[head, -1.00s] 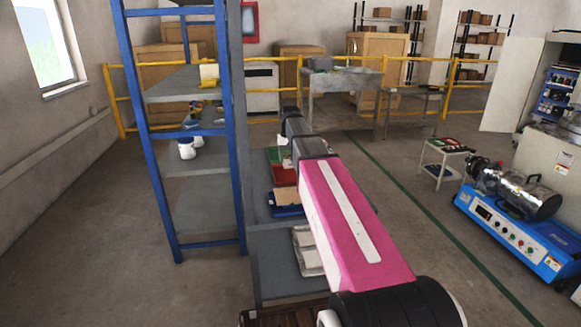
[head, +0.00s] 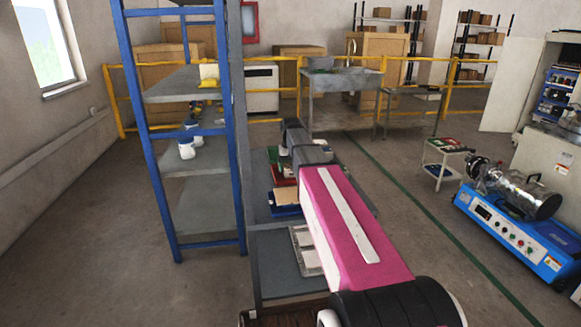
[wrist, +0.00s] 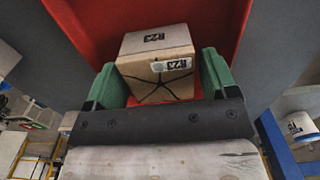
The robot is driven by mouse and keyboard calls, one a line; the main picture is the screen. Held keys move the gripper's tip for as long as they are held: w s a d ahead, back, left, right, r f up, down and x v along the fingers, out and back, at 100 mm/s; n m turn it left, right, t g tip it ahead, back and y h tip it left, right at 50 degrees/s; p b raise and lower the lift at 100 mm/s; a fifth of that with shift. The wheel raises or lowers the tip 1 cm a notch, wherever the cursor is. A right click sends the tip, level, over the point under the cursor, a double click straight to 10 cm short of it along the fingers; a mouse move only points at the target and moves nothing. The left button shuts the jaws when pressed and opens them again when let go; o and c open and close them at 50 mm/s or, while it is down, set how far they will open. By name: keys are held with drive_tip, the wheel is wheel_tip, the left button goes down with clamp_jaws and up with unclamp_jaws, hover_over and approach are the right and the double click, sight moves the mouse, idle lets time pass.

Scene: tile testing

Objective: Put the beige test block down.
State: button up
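The beige test block (wrist: 157,74) sits between the green fingers of my gripper (wrist: 159,80) in the wrist view. It has dark marked lines on its near face and printed labels reading "R23". The fingers lie close against both sides of the block, and my gripper appears shut on it. A red tray (wrist: 205,22) lies beyond and around the block. Whether the block touches the tray floor cannot be told. In the head view the red tray (head: 284,176) shows on the grey table, partly behind my arm. The block is not clearly visible there.
A blue tray (head: 286,211) lies in front of the red one. A grey tray with pale tiles (head: 305,249) is nearer on the table. A blue-framed shelf (head: 229,140) stands close on the left. Open floor (head: 420,240) lies to the right.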

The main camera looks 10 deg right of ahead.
sight(291, 165)
drive_tip(key=shift+o, duration=0.2)
drive_tip(key=shift+r, duration=0.1)
wheel_tip(291, 165, up, 12)
idle(0.6)
